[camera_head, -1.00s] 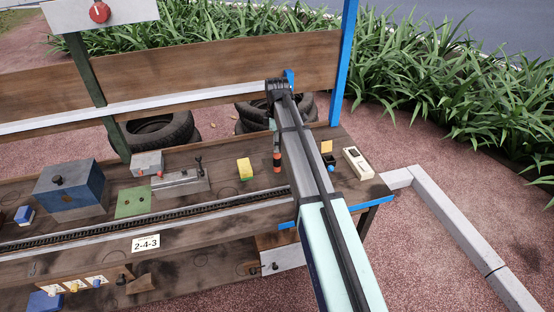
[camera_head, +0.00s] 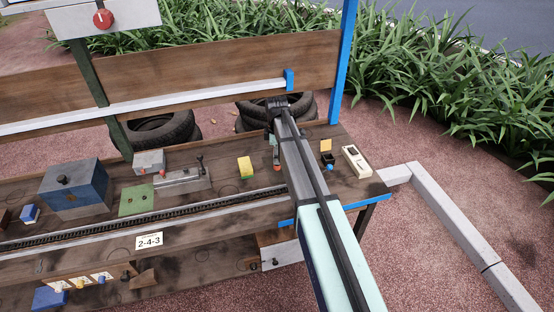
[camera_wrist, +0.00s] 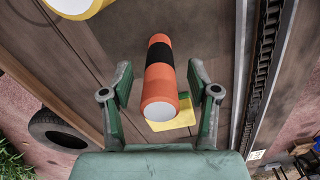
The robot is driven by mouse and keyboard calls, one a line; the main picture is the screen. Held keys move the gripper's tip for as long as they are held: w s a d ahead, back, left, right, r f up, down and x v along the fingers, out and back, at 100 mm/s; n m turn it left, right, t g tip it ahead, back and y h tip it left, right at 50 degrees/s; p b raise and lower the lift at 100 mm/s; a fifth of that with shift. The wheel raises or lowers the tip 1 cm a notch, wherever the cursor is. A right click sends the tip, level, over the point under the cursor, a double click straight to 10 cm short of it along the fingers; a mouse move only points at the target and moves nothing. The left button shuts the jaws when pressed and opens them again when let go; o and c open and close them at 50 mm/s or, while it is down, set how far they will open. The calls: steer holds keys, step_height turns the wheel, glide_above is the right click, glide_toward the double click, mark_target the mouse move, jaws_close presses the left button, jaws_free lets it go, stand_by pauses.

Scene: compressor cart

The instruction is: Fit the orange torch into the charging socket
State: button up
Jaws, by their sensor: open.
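The orange torch (camera_wrist: 160,85) is a cylinder with a black band and a white end face. In the wrist view it is between the spread green fingers of my gripper (camera_wrist: 160,95), with a visible gap on each side. In the head view my arm partly hides the torch (camera_head: 277,158), which stands on the bench below my gripper (camera_head: 275,143). My gripper is open and empty. I cannot tell for sure which part is the charging socket. A small black holder (camera_head: 327,160) with a blue ball is right of my arm.
A white device (camera_head: 356,161) lies near the bench's right end. A green plate (camera_head: 136,200), a grey fixture (camera_head: 182,181) and a blue box (camera_head: 76,188) are further left. A rail (camera_head: 150,222) runs along the front.

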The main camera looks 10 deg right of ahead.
steer(key=shift+c, duration=0.3)
jaws_close()
